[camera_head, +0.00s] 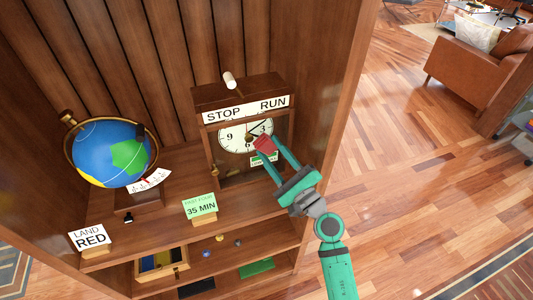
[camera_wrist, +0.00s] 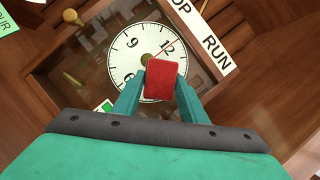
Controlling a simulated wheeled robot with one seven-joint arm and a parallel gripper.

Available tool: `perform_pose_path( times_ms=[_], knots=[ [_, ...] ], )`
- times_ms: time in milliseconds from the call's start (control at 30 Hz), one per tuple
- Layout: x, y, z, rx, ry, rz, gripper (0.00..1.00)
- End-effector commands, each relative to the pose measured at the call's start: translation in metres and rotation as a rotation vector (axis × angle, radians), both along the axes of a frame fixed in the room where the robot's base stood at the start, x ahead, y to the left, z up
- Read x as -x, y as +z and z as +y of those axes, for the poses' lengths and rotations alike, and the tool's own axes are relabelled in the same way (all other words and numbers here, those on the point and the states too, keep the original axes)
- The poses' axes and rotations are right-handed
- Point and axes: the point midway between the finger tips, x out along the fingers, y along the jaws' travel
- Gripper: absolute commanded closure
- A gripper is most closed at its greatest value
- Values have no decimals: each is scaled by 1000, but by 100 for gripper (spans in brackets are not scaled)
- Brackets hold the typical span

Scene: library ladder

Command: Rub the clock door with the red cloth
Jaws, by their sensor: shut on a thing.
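The clock (camera_head: 203,140) is a wooden case with a white dial, standing on the upper shelf level. Its door (camera_head: 212,160) is a wood-framed glass front; it also shows tilted in the wrist view (camera_wrist: 93,77), with a brass knob near its upper left. My gripper (camera_head: 268,147) is shut on the red cloth (camera_head: 266,143), a small folded pad. In the wrist view the cloth (camera_wrist: 162,80) sits between my fingertips, over the lower right part of the dial. I cannot tell whether the cloth touches the door.
A globe (camera_head: 110,152) stands to the left. Signs reading "LAND RED" (camera_head: 90,237) and "35 MIN" (camera_head: 200,208) stand in front. A tray (camera_head: 163,275) and several small balls lie on the lower shelf. The cabinet's side panel (camera_head: 345,80) rises on the right, with open floor beyond.

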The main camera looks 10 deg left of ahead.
Motion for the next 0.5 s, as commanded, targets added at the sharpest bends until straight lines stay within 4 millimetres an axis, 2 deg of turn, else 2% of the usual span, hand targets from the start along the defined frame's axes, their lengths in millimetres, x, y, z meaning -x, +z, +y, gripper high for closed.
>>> perform_pose_path(
  times_ms=[233, 500],
  knots=[
    [-5, -1, -9, 0, -13, 2, 79],
    [6, -1, 4, 0, -8, 1, 80]
  ],
)
